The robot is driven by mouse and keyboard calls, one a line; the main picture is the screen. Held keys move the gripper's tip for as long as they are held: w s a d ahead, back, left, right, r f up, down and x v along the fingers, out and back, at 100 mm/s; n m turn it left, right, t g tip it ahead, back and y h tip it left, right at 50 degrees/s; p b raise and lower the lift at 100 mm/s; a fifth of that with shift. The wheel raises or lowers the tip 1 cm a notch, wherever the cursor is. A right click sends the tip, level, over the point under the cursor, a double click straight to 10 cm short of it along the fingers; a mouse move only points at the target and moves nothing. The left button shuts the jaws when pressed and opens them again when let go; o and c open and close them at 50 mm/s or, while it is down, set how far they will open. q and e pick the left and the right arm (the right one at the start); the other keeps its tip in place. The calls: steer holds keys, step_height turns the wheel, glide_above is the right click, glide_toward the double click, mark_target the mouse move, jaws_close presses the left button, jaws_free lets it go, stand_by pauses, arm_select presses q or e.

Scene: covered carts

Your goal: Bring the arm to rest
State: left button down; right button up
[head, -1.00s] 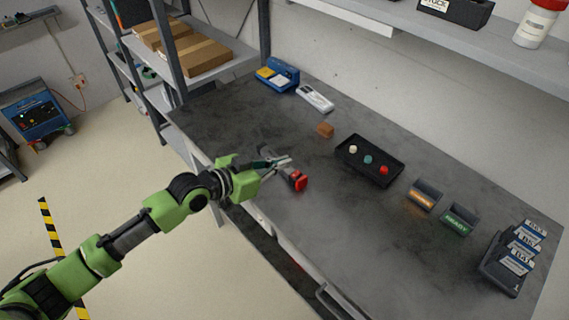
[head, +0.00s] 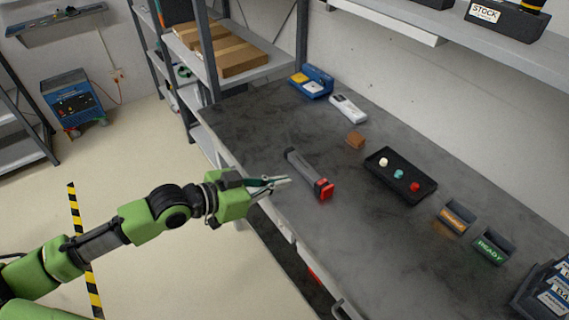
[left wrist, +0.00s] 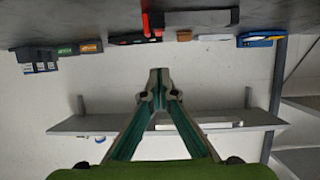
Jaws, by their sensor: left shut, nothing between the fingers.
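My left gripper (head: 280,181) is at the front edge of the grey workbench (head: 265,130) in the head view. It is shut and empty, its fingertips pointing right. The fingers also show closed together in the left wrist view (left wrist: 158,75). A dark tool with a red end (head: 309,177) lies on the bench just beyond the fingertips, apart from them. It also shows near the top of the left wrist view (left wrist: 190,19). My right gripper is not in view.
On the bench are a black tray (head: 400,175) with several coloured pegs, a brown block (head: 355,140), a white device (head: 348,108), a blue bin (head: 311,82) and two small labelled holders (head: 492,246). A shelf rack (head: 215,60) stands behind left. The floor at left is open.

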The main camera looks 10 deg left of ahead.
arm_select(q)
steer(key=s+d+f+n+g+y, duration=0.1)
steer(key=s+d+f+g+y, duration=0.15)
steer(key=s+f, duration=0.55)
steer(key=s+a+f+n+g+y, duration=0.2)
steer(key=s+a+f+n+y, duration=0.15)
steer(key=s+a, duration=0.45)
steer(key=s+a+f+n+g+y, duration=0.2)
steer(key=s+a+f+n+y, duration=0.15)
steer(key=s+a, duration=0.45)
steer(key=s+d+f, duration=0.1)
steer(key=s+f, duration=0.1)
steer(key=f, duration=1.2)
steer(key=s+d+f, duration=0.2)
steer(key=f, duration=1.2)
steer(key=s+a+f+g, duration=0.1)
steer(key=s+f, duration=0.6)
steer(key=s, duration=0.1)
steer(key=s+a+f+m+g, duration=0.1)
steer(key=s+a+f, duration=0.1)
steer(key=s+f, duration=0.6)
steer(key=shift+s+a, duration=0.15)
steer(key=shift+a, duration=0.1)
